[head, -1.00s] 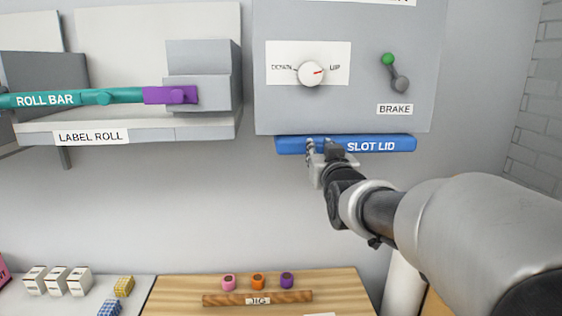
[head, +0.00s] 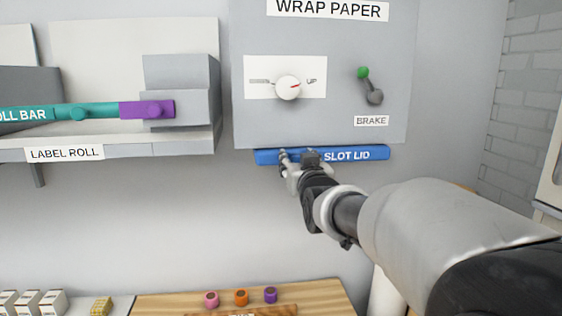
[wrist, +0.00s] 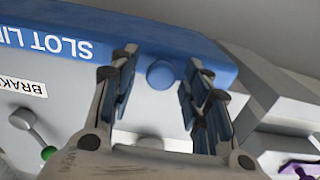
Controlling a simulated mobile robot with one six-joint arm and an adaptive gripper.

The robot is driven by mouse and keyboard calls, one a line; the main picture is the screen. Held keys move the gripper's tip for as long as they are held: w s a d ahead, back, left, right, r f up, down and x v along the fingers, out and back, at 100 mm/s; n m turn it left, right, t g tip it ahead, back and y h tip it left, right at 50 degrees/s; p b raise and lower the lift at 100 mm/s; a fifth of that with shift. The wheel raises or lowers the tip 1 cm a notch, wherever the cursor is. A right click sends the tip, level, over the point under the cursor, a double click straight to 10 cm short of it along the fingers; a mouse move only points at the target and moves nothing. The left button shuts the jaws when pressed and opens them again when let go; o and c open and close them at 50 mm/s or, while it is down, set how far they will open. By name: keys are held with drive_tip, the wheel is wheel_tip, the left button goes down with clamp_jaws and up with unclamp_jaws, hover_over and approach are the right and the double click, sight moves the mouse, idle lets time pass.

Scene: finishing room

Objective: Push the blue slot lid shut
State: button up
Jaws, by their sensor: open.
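The blue slot lid (head: 375,152) is a long bar with white lettering along the bottom edge of the grey wrap paper panel. In the wrist view the lid (wrist: 190,52) spans the upper part, with a round blue knob (wrist: 160,75) on it. My gripper (head: 284,158) is at the left half of the lid in the head view and covers part of it. In the wrist view my gripper (wrist: 161,78) is open, with a finger on each side of the knob. I cannot tell whether the fingers touch the knob or lid.
The panel (head: 340,130) carries a white dial (head: 288,88) and a brake lever (head: 368,84) above the lid. A label roll shelf (head: 120,150) with a teal and purple roll bar (head: 95,111) is at left. A wooden bench (head: 180,303) with small coloured pieces lies below. The wall between is clear.

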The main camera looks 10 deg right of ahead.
drive_tip(key=s, duration=1.2)
drive_tip(key=shift+f, duration=0.1)
drive_tip(key=s+f+g+b, duration=0.9)
drive_tip(key=s+f+g, duration=0.4)
drive_tip(key=s+f, duration=1.8)
drive_tip(key=shift+s+f, duration=0.15)
drive_tip(key=shift+f, duration=0.65)
